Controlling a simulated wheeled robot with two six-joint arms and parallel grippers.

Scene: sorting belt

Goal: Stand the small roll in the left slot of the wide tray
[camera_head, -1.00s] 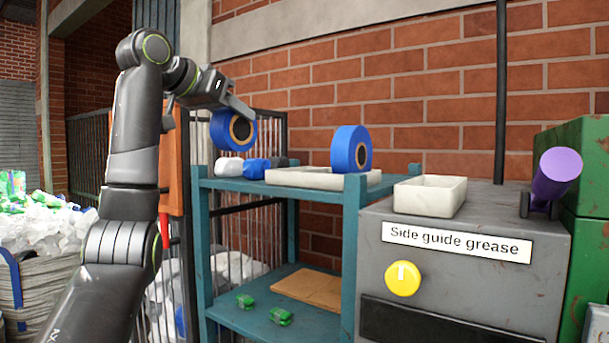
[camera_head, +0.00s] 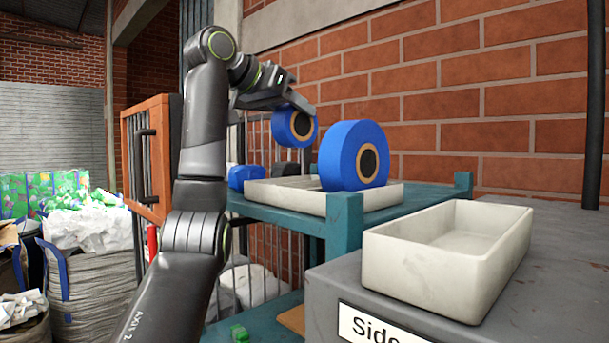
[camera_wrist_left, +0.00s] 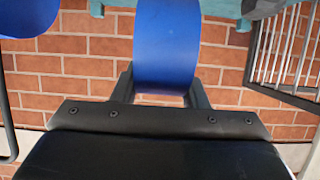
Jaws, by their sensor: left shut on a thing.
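The small blue roll (camera_head: 294,127) with a tan and black core is held by my left gripper (camera_head: 290,107), in the air above the left part of the wide tray. It also shows between the fingers in the left wrist view (camera_wrist_left: 165,45). The wide off-white tray (camera_head: 270,198) lies on top of the teal shelf. A larger blue roll (camera_head: 345,158) stands upright in the tray's right part. The floor of the left slot is hidden by the tray's front wall. My right gripper is not in view.
Blue and dark items (camera_head: 246,175) lie behind the tray on the teal shelf (camera_head: 345,215). An empty off-white bin (camera_head: 400,270) sits on the grey cabinet at front right. A brick wall stands behind. Filled sacks (camera_head: 88,265) stand at left.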

